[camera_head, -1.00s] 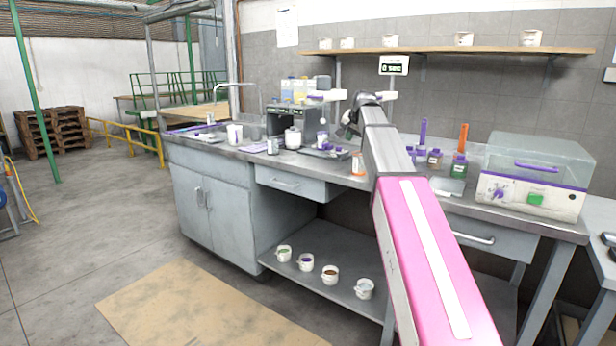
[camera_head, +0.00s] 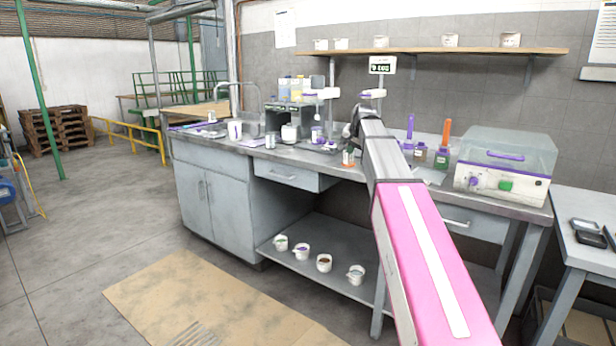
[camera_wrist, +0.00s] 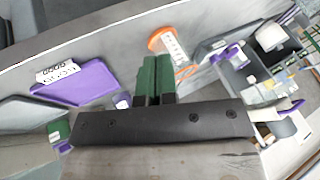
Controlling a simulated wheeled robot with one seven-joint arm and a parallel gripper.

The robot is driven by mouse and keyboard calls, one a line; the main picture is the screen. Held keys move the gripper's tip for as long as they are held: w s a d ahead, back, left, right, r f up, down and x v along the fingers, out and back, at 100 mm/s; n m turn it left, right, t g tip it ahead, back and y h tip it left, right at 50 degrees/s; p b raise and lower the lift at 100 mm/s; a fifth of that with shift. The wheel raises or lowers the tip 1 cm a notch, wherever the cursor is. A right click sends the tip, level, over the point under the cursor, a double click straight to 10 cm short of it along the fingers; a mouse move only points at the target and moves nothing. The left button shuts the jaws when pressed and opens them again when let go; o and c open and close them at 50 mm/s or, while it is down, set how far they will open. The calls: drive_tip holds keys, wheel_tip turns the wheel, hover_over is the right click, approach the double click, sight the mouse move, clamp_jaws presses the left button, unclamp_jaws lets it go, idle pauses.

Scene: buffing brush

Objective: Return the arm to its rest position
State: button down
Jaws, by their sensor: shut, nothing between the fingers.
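My pink and grey arm (camera_head: 425,255) reaches forward from the bottom right of the head view. It stretches over the front edge of the workbench (camera_head: 225,147). Its far end bends near the middle of the bench, and the fingers cannot be made out there.
In the wrist view a purple tray (camera_wrist: 78,84) lies left of the fingers and an orange labelled item (camera_wrist: 172,44) right of them. In the head view a clear-lidded machine (camera_head: 507,168) stands on the bench, and a shelf (camera_head: 450,51) hangs above. Floor at left is open.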

drive_tip(key=s+f+n+g, duration=0.1)
drive_tip(key=s+f, duration=0.4)
drive_tip(key=f, duration=0.4)
drive_tip(key=s+d+f+n+g+h, duration=0.1)
drive_tip(key=s+f, duration=0.3)
drive_tip(key=f, duration=0.4)
drive_tip(key=s+f+n+g, duration=0.1)
drive_tip(key=s+f, duration=0.4)
drive_tip(key=f, duration=0.4)
drive_tip(key=s+d+f+n+g, duration=0.1)
drive_tip(key=s+f+n+g, duration=0.1)
drive_tip(key=s+f, duration=1.5)
drive_tip(key=s+g, duration=0.1)
drive_tip(key=s, duration=0.2)
drive_tip(key=shift+s+d+f+n+g+h, duration=0.15)
drive_tip(key=shift+f+n+g+h, duration=0.15)
drive_tip(key=shift+h, duration=0.1)
